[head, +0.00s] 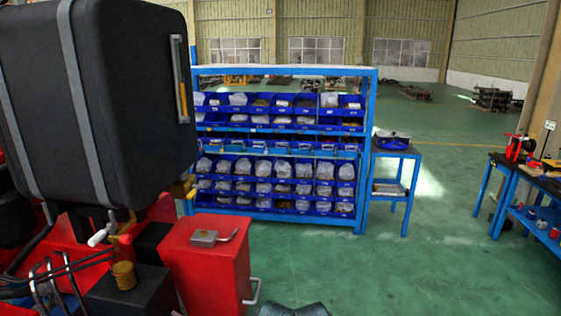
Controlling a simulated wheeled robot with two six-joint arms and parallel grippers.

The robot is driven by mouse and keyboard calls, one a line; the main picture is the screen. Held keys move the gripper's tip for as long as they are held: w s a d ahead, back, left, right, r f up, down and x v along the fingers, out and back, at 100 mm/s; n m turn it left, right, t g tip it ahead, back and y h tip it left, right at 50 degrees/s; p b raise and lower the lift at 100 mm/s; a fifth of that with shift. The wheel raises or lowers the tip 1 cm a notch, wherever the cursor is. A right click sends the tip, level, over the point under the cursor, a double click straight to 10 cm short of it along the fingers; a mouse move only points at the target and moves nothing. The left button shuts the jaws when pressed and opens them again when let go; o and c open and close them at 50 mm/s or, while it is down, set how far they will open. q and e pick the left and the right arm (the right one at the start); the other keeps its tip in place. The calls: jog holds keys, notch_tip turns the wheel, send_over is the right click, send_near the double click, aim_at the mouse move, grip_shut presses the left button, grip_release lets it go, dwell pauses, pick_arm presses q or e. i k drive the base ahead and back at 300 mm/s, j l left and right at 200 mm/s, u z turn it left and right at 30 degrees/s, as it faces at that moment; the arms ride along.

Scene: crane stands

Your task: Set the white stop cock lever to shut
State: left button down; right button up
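The white stop cock lever (99,237) shows at the left, low under the large black tank (110,100) with grey straps. It is a short white handle, angled with its free end down to the left. Its right end meets a small brass-coloured fitting (113,222). The valve body is small and partly in shadow, so I cannot tell whether it is open or shut. Neither of my grippers is in view.
Red machinery with a red box (205,262) and black hoses surrounds the lever. A black box with a brass cap (124,275) stands in front. A blue shelf of bins (276,205) stands behind. Green floor (430,270) is clear to the right, before a blue workbench (540,188).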

aim_at(110, 227)
jog(key=u, duration=1.35)
